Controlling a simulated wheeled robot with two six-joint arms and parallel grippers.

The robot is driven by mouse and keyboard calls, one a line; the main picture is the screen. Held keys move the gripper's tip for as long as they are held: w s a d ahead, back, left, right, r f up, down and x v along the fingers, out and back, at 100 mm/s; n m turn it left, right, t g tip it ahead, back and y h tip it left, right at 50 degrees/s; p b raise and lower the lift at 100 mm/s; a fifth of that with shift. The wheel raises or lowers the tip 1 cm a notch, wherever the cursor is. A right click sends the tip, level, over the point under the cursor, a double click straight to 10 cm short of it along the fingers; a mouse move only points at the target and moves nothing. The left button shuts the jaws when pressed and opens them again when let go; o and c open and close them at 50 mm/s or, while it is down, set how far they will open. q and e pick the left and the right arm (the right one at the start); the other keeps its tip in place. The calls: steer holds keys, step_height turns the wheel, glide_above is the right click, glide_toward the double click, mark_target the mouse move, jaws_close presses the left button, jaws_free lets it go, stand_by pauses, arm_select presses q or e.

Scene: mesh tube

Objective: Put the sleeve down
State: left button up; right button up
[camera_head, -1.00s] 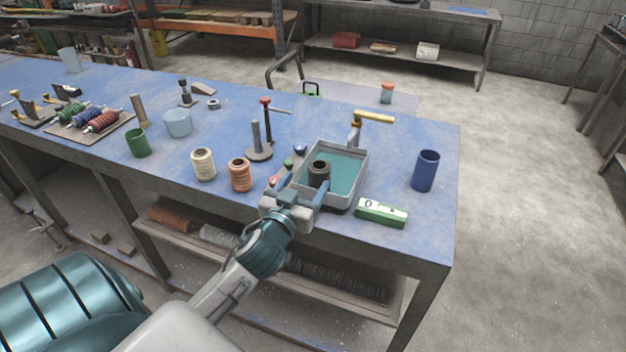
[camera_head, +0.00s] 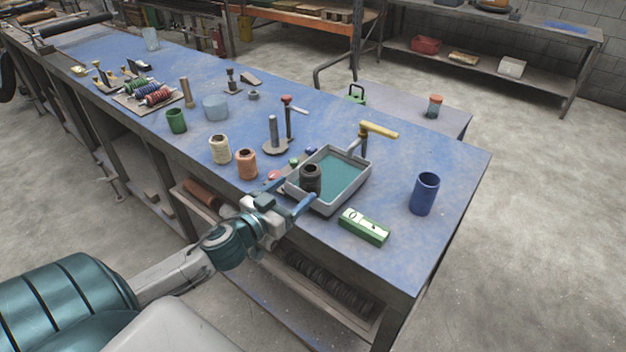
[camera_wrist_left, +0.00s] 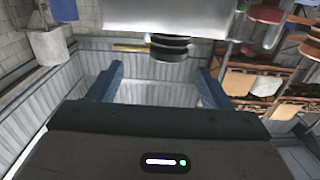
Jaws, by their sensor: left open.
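A short dark hollow cylinder, seemingly the sleeve (camera_head: 311,179), stands upright at the near left end of the grey tray (camera_head: 325,211) with a teal floor. My left gripper (camera_head: 292,193) is open and empty at the tray's near left side. Its two blue fingers point toward the sleeve, with the right finger close to the tray rim; I cannot tell whether they touch. In the left wrist view the open fingers (camera_wrist_left: 158,85) have nothing between them, and a black ribbed ring (camera_wrist_left: 170,47) shows beyond them. My right gripper is not in view.
A green-and-white box (camera_head: 364,227) and a blue cup (camera_head: 425,193) stand right of the tray. Orange (camera_head: 246,164) and cream (camera_head: 219,150) spools, a post stand (camera_head: 275,140) and a yellow-handled tool (camera_head: 378,130) surround it. The right end of the bench is mostly clear.

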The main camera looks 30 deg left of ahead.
mark_target(314, 166)
arm_select(q)
steer(key=w, duration=0.1)
steer(key=w+a+p, duration=0.1)
steer(key=shift+w+r, duration=0.1)
steer(key=shift+w, duration=0.2)
steer(key=w, duration=0.2)
steer(key=shift+w+d+p, duration=0.3)
steer(key=shift+d, duration=0.1)
steer(key=shift+w, duration=0.1)
steer(key=shift+w+a+r+p, duration=0.1)
steer(key=shift+w+a+p, duration=0.05)
steer(key=shift+w+p, duration=0.15)
steer(key=w+p, duration=0.1)
steer(key=w, duration=0.2)
steer(key=shift+r, duration=0.15)
steer(key=shift+w, duration=0.75)
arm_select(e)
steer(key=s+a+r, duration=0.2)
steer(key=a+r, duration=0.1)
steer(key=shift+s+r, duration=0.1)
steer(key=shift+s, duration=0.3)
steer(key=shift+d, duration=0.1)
arm_select(q)
steer(key=c, duration=1.2)
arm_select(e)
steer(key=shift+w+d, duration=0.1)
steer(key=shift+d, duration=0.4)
